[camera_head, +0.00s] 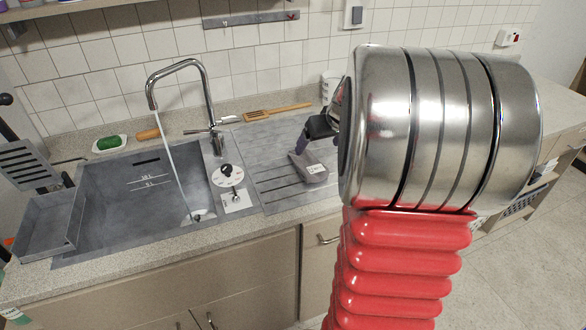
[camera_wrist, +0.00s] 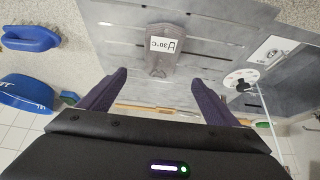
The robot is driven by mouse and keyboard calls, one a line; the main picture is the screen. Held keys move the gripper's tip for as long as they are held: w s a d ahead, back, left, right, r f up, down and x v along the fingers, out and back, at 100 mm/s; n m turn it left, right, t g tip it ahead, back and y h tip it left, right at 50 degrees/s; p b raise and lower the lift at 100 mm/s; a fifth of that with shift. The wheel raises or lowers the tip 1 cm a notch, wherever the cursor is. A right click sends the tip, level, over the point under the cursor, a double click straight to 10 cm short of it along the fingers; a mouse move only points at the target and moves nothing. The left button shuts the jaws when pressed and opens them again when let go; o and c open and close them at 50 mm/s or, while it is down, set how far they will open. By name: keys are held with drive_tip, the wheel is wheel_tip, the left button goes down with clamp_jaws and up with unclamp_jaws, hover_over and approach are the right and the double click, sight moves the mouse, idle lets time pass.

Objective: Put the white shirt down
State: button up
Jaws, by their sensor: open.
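I see no clearly white shirt in either view. A small grey, flat item with a white "30°C" tag lies on the grey ribbed drainboard (camera_head: 275,145) right of the sink; this grey tagged item (camera_head: 308,168) may be a folded garment, but I cannot tell. My gripper (camera_head: 310,140) is above and just behind it, partly hidden by my arm. In the wrist view the item (camera_wrist: 160,64) lies beyond and between the spread fingertips of my gripper (camera_wrist: 159,79). The fingers are open and empty, apart from the item.
Water runs from the tap (camera_head: 185,85) into the sink basin (camera_head: 130,205). A blue container (camera_wrist: 25,94) shows at the wrist view's left. My arm hides much of the right counter.

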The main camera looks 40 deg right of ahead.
drive_tip(key=s+a+r+n+y, duration=0.1)
drive_tip(key=s+a+r, duration=0.15)
drive_tip(key=a, duration=0.85)
drive_tip(key=s+a+r+n, duration=0.1)
drive_tip(key=s+a+r, duration=0.15)
drive_tip(key=a, duration=0.85)
drive_tip(key=s+a+n, duration=0.1)
drive_tip(key=s+a, duration=1.1)
drive_tip(key=a, duration=0.1)
drive_tip(key=shift+s+a+f+g+y, duration=0.35)
drive_tip(key=shift+s+f+g+y, duration=0.05)
drive_tip(key=shift+f, duration=0.05)
drive_tip(key=shift+c, duration=0.3)
